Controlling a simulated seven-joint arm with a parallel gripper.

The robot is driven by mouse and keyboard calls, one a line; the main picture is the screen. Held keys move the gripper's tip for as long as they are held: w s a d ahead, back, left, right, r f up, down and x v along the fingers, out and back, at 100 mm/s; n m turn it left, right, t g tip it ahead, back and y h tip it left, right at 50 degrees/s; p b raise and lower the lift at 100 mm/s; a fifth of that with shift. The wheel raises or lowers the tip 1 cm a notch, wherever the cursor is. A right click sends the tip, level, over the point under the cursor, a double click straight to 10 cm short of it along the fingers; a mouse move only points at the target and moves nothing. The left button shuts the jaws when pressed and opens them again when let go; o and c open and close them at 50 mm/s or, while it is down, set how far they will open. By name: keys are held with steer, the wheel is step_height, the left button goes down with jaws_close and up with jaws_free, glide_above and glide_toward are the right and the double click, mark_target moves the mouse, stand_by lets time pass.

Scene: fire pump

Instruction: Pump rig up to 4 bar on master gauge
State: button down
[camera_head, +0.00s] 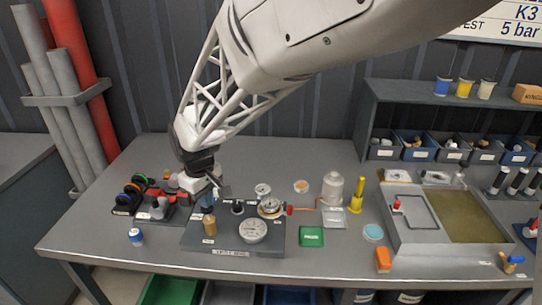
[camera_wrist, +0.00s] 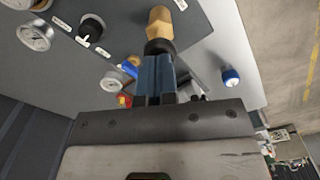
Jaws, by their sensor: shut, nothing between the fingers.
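The test rig plate (camera_head: 232,246) lies on the bench in the head view, left of centre. It carries a large white-faced gauge (camera_head: 252,230), a brass-rimmed gauge (camera_head: 270,207), a black knob (camera_head: 237,207) and a brass fitting (camera_head: 209,225). I cannot read the dials or tell which is the master gauge. My gripper (camera_head: 207,199) is over the plate's left part. In the wrist view its blue fingers (camera_wrist: 157,62) are shut and empty, close to the brass fitting (camera_wrist: 160,27); contact is unclear. A pump-like tank unit (camera_head: 400,240) with a red-knobbed lever (camera_head: 397,205) stands at right.
A wall sign (camera_head: 510,20) reads "5 bar". The bench front is mostly clear.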

steer(key=shift+f, duration=1.45)
steer(key=shift+r, duration=1.9)
steer(key=shift+f, duration=0.2)
